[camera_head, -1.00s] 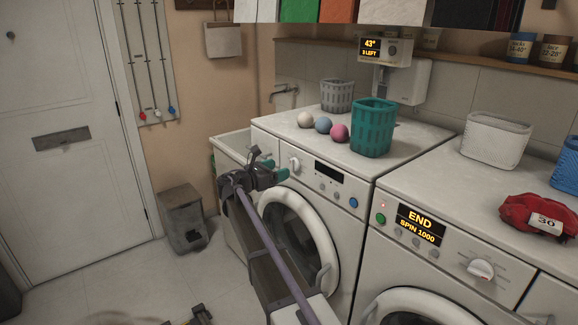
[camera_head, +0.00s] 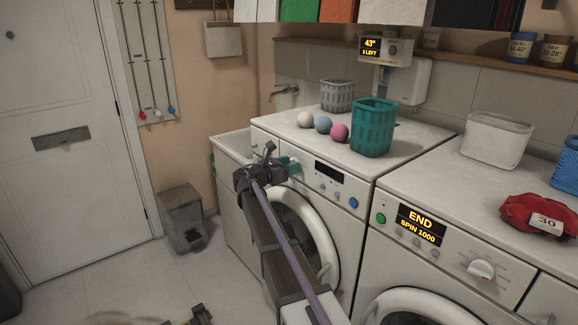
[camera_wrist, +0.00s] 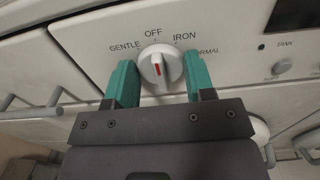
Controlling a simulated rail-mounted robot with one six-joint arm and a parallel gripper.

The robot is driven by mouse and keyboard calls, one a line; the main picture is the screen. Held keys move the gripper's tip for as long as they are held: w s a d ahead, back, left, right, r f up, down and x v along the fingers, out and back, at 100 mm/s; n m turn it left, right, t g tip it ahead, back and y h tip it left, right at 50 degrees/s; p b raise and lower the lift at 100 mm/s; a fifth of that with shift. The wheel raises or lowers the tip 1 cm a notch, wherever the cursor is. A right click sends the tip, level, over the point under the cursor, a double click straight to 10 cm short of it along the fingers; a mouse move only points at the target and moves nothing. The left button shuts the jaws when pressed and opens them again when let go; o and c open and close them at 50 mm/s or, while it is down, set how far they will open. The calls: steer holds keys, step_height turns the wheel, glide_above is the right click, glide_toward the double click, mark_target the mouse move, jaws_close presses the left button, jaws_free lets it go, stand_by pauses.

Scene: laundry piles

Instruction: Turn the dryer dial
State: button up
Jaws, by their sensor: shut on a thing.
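The white dryer dial (camera_wrist: 148,64) shows in the wrist view, with a red mark on its raised ridge. The ridge stands roughly upright, below the word OFF, with GENTLE to the left and IRON and NORMAL to the right. My gripper (camera_head: 291,165) has its teal fingers on either side of the dial and is shut on it. In the head view my gripper hides the dial on the left machine, the dryer (camera_head: 333,203). The dryer's display (camera_head: 329,171) is dark.
A teal basket (camera_head: 374,128), a grey basket (camera_head: 337,96) and three balls (camera_head: 323,124) stand on the dryer top. The washer (camera_head: 452,190) to the right shows END, SPIN 1000. A grey bin (camera_head: 184,217) stands on the floor at left.

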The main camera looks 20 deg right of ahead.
steer(key=shift+m, duration=0.3)
steer(key=shift+c, duration=0.3)
steer(key=shift+s+f+m, duration=0.1)
steer(key=shift+s+m, duration=0.05)
steer(key=shift+m, duration=3.65)
steer(key=shift+s+f+m, duration=0.1)
steer(key=shift+m, duration=3.7)
steer(key=o, duration=0.9)
